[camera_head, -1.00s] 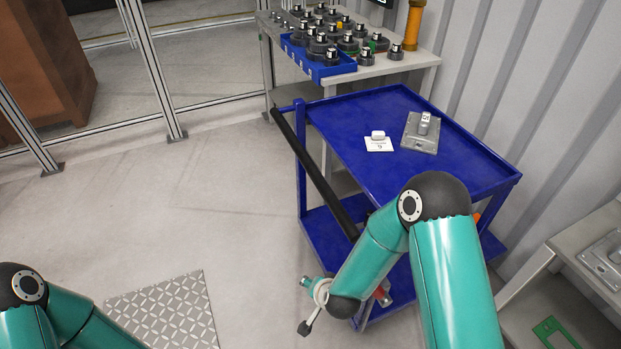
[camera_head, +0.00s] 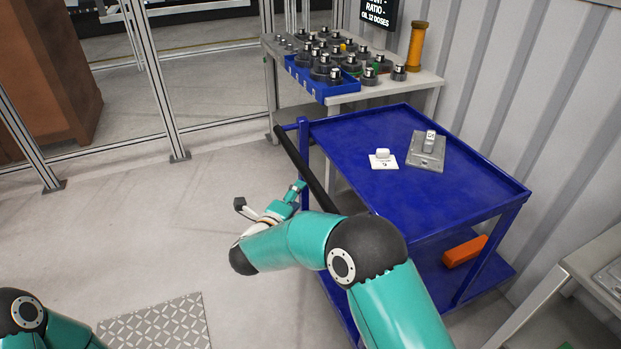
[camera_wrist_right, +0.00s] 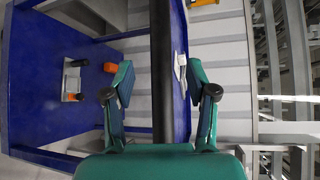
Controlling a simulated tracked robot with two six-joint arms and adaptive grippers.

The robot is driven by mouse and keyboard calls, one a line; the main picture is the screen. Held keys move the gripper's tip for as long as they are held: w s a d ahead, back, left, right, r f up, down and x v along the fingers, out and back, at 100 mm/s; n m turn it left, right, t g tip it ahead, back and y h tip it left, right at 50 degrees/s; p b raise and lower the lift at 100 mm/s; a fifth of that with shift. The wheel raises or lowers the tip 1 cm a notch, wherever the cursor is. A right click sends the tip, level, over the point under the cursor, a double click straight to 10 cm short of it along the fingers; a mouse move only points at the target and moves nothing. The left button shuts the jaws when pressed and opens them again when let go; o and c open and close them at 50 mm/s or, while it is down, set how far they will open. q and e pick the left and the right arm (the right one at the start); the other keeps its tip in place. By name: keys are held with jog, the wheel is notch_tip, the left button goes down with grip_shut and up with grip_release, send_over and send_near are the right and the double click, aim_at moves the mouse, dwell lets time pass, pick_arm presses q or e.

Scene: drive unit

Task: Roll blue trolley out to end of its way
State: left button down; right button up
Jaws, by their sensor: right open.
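The blue trolley (camera_head: 345,141) stands right of centre in the head view, with a black handle bar (camera_head: 312,172) along its left side. My right gripper (camera_head: 268,197) is open beside the bar, on its left, with a small visible gap. In the right wrist view, the black bar (camera_wrist_right: 162,60) runs up between the open fingers (camera_wrist_right: 160,88), in line with the gap; contact cannot be seen. The trolley's blue deck (camera_wrist_right: 35,85) fills the left of that view. My right arm hides the trolley's near lower corner. My left gripper is out of view.
On the trolley top are a white card with a block (camera_head: 383,160) and a grey plate (camera_head: 427,152). An orange block (camera_head: 464,250) lies on the lower shelf. A table (camera_head: 420,82) with a blue bin stands behind. Open floor (camera_head: 140,220) lies left.

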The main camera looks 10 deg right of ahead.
aim_at(310, 181)
jog(key=p+x, duration=0.1)
jog(key=x, duration=0.9)
grip_shut()
